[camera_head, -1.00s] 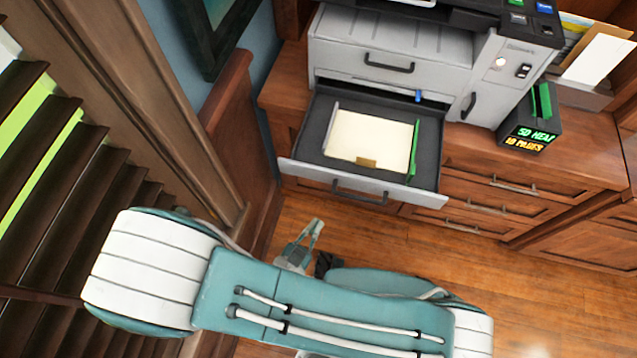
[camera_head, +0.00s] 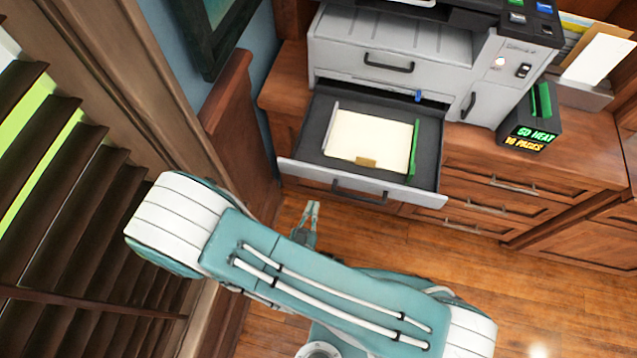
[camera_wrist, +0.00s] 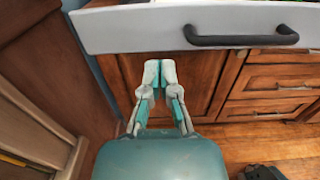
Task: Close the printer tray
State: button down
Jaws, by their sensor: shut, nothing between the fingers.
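The printer (camera_head: 400,50) is a light grey machine on a wooden cabinet. Its lower tray (camera_head: 435,150) is pulled out toward me, with cream paper (camera_head: 368,138) and a green guide inside. The tray's grey front panel with a dark handle (camera_head: 360,192) overhangs the cabinet's edge. In the wrist view the tray front (camera_wrist: 140,28) and its handle (camera_wrist: 240,38) cross the top. My gripper (camera_head: 314,205) is shut and empty, in front of and apart from the tray front, left of the handle. In the wrist view my gripper (camera_wrist: 160,65) appears just below the panel.
The upper drawer (camera_head: 390,60) is shut. A small black sign box (camera_head: 530,125) and a paper holder (camera_head: 590,75) stand right of the printer. A wooden panel (camera_head: 225,125) and window blinds (camera_head: 60,200) are at left. Floor (camera_head: 400,245) in front is clear.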

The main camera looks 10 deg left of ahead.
aim_at(321, 178)
jog(key=shift+w, duration=3.1)
